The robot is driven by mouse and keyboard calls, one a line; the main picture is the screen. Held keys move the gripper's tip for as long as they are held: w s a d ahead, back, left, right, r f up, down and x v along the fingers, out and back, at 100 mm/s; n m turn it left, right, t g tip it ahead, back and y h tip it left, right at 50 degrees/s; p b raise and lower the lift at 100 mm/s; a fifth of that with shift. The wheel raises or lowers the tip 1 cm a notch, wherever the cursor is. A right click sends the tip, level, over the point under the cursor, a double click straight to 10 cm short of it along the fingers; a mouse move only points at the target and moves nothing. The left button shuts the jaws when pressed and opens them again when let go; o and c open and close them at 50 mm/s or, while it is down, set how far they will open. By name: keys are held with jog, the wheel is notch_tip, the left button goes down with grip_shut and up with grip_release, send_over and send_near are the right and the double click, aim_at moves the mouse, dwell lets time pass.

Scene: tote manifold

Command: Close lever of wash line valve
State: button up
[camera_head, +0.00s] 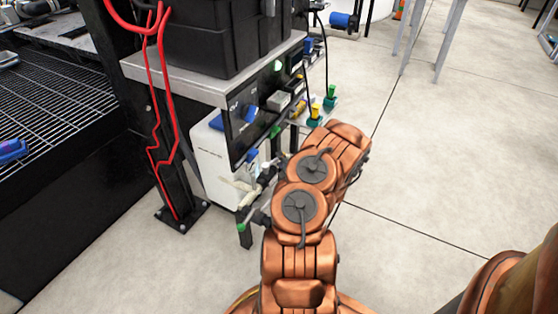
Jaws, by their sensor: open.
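I cannot tell which valve is the wash line valve, as no label is readable. A valve with a yellow handle (315,110) and one with a green handle (330,92) stand upright at the right end of the bench unit. A blue lever (252,155) sits low on the dark panel's edge, with a green part (275,132) to its right. Pale pipe fittings (240,190) and a green tip (241,227) lie lower, left of my copper arm. My gripper cannot be made out; my arm covers the area right of the fittings.
A black tote (215,45) stands on the grey shelf (150,75) above the dark panel (245,120). A white container (210,165) is below. Red cables (165,110) run down a black post at left. The floor (450,150) at right is clear.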

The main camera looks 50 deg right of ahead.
jog(key=shift+b+x, duration=0.45)
jog(key=shift+x, duration=1)
grip_shut()
